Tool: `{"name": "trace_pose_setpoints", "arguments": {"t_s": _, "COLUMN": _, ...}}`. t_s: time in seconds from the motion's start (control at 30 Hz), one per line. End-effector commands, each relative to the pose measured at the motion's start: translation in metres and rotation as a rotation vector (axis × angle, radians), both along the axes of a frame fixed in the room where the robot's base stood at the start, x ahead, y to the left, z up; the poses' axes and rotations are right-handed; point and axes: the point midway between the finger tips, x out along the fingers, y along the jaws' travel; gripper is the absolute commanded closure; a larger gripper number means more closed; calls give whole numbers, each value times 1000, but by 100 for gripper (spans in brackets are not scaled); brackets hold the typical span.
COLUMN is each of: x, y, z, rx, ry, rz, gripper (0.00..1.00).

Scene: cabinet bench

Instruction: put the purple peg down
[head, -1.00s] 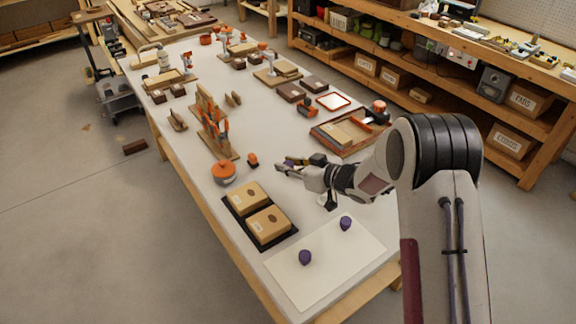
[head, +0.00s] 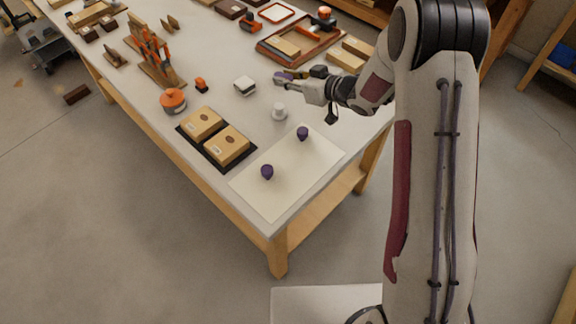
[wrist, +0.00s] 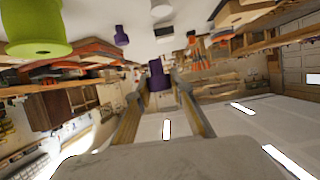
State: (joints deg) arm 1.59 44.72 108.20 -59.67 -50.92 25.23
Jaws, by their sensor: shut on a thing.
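My gripper (head: 279,78) is held above the bench top, in front of the brown-rimmed tray. It is shut on a purple peg (wrist: 157,75), which shows between the two fingers in the wrist view. In the head view only a bit of that peg (head: 287,75) shows at the fingers. Two other purple pegs stand on the pale mat (head: 248,183) at the near end: one in front (head: 267,172) and one farther back (head: 302,133).
A white block (head: 244,85) and a white peg (head: 279,111) stand near the gripper. Two tan boxes on a black tray (head: 181,128) lie left of the mat. An orange-lidded pot (head: 173,101) and small orange knob (head: 201,84) are beyond. The mat has bare room.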

Motion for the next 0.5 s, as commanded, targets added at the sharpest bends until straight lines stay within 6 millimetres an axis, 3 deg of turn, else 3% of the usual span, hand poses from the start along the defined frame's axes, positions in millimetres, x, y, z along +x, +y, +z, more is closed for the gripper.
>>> {"name": "trace_pose_setpoints", "arguments": {"t_s": 0.03, "x": -7, "y": -16, "z": -1, "rx": 0, "ry": 2, "rz": -12, "gripper": 92}}
{"name": "trace_pose_setpoints", "arguments": {"t_s": 0.2, "x": -38, "y": -53, "z": -7, "rx": 0, "ry": 3, "rz": -22, "gripper": 92}}
{"name": "trace_pose_setpoints", "arguments": {"t_s": 0.5, "x": -108, "y": -87, "z": -12, "rx": 1, "ry": 1, "rz": 10, "gripper": 92}}
